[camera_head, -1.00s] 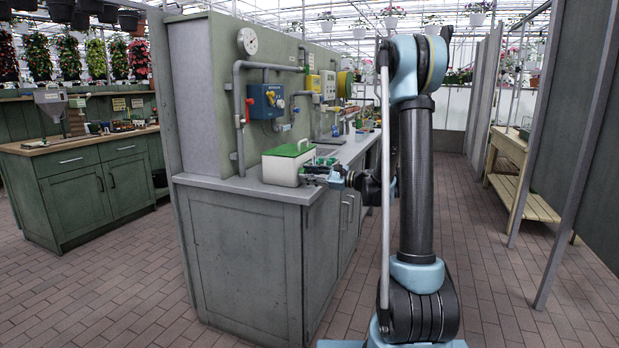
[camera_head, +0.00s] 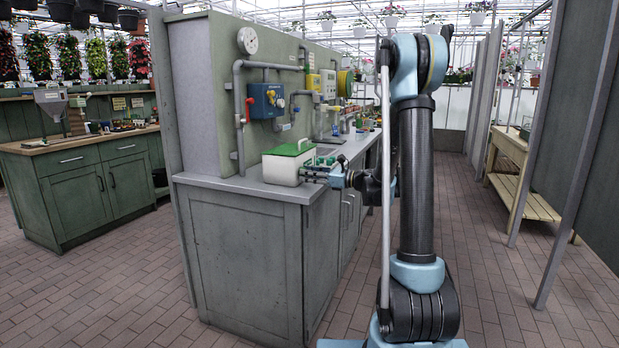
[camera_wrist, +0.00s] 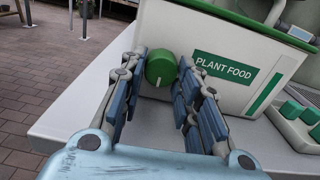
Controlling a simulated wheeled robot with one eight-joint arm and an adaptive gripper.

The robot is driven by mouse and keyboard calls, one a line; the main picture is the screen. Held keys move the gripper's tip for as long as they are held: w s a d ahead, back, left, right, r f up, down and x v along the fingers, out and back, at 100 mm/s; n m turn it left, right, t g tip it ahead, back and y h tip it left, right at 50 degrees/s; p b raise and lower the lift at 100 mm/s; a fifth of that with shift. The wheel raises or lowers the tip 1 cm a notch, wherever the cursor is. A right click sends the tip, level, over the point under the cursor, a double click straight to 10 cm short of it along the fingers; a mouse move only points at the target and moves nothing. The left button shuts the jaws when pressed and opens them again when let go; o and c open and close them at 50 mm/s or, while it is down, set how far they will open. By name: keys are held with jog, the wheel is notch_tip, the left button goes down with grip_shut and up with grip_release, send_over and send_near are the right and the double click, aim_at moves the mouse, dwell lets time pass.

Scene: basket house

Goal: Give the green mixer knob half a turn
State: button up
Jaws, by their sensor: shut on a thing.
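The green mixer knob (camera_wrist: 160,66) is a short round cylinder on the front of a white box labelled PLANT FOOD (camera_wrist: 258,97). A pale line on the knob points down in the wrist view. The fingers of my gripper (camera_wrist: 162,75) are on either side of the knob and shut on it. In the head view, the white box (camera_head: 282,171) with a green lid stands on the near end of the grey counter, and my gripper (camera_head: 317,174) reaches its front from the right. The knob cannot be made out there.
Several green-capped pieces (camera_wrist: 291,109) sit in a white holder right of the box. The grey counter (camera_head: 240,186) ends close to the box. A blue control box (camera_head: 266,100) and pipes are on the wall behind. The brick floor left of the counter is clear.

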jog(key=shift+w, duration=0.1)
jog(key=o, duration=1)
jog(key=shift+f, duration=0.1)
jog(key=shift+o, duration=0.2)
jog(key=shift+d, duration=0.1)
jog(key=v, duration=1.2)
